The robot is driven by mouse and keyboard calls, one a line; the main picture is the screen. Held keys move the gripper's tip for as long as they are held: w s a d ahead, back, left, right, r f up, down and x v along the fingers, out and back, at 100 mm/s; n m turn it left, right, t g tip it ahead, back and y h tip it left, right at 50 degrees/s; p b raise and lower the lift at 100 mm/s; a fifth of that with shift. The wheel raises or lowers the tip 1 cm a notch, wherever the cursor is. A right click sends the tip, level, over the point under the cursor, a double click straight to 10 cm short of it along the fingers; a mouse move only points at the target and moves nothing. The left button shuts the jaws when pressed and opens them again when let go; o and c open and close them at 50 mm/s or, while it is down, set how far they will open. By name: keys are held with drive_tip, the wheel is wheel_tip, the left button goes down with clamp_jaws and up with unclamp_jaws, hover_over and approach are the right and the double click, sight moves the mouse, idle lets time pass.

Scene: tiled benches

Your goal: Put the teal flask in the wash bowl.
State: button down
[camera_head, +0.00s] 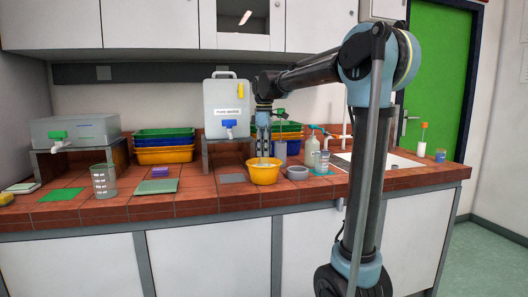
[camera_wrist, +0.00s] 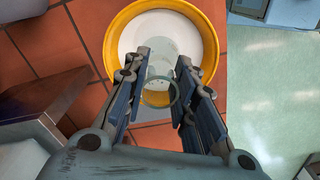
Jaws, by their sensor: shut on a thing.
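The yellow wash bowl (camera_head: 264,176) stands near the front of the tiled bench; in the wrist view its yellow rim (camera_wrist: 112,42) and white inside show below my fingers. My gripper (camera_head: 263,152) points down over the bowl, and it also shows in the wrist view (camera_wrist: 163,92). It is shut on a clear, faintly teal glass piece, which I take to be the teal flask (camera_wrist: 158,98). Its round rim shows between the fingers, with the bowl behind it. The flask's lower part is hard to make out, so I cannot tell whether it touches the bowl's bottom.
A grey bowl (camera_head: 297,173) stands just right of the wash bowl, and a blue-banded beaker (camera_head: 321,163) is farther right. A water container (camera_head: 227,108) on a stand is behind left. A tall glass beaker (camera_head: 103,181) stands at left. The bench's front edge is close.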

drive_tip(key=c, duration=1.3)
unclamp_jaws()
wheel_tip(320, 180, up, 12)
drive_tip(key=s+d+f+m+t, duration=0.1)
drive_tip(key=s+d+f+m, duration=0.7)
drive_tip(key=s+d+f, duration=0.8)
drive_tip(key=s+d+f+m, duration=0.1)
drive_tip(key=s+f+m, duration=0.1)
drive_tip(key=s+f, duration=0.3)
drive_tip(key=s+d+f+m, duration=0.2)
drive_tip(key=s+f, duration=0.3)
drive_tip(key=f, duration=0.5)
drive_tip(key=s+d+f+m+t, duration=0.1)
drive_tip(key=s+d+f+m, duration=0.1)
drive_tip(key=s+f, duration=0.3)
drive_tip(key=shift+s+d+f+m, duration=0.15)
drive_tip(key=shift+f+m, duration=0.1)
drive_tip(key=shift+f, duration=0.3)
drive_tip(key=shift+s+a+f+m, duration=0.1)
drive_tip(key=shift+f+m, duration=0.2)
drive_tip(key=shift+f, duration=0.3)
drive_tip(key=shift+s+d+f+m, duration=0.15)
drive_tip(key=shift+f+m, duration=0.1)
drive_tip(key=shift+f, duration=0.3)
